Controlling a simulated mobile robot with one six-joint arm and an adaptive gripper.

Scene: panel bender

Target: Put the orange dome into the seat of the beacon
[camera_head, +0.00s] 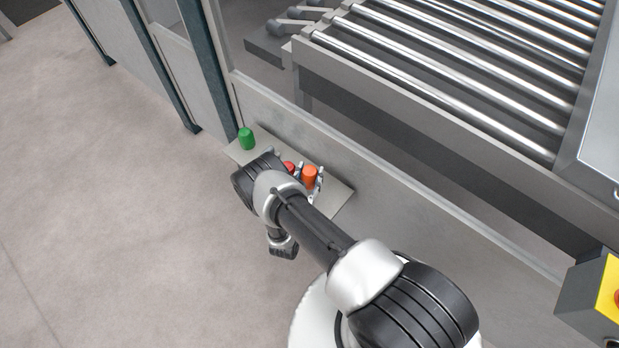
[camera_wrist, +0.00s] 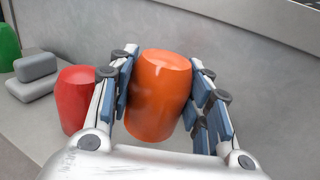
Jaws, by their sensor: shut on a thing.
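The orange dome (camera_wrist: 160,95) is held between the two fingers of my gripper (camera_wrist: 165,85), with blue pads against its sides in the wrist view. In the head view the orange dome (camera_head: 309,176) shows between the fingers of my gripper (camera_head: 310,182), over the small grey shelf (camera_head: 340,196).
A red dome (camera_wrist: 75,98) stands just left of my left finger; it also shows in the head view (camera_head: 289,167). A grey block-like part (camera_wrist: 35,75) and a green dome (camera_wrist: 8,45) lie further left. A grey panel (camera_head: 390,200) rises behind the shelf, below the roller conveyor (camera_head: 450,75).

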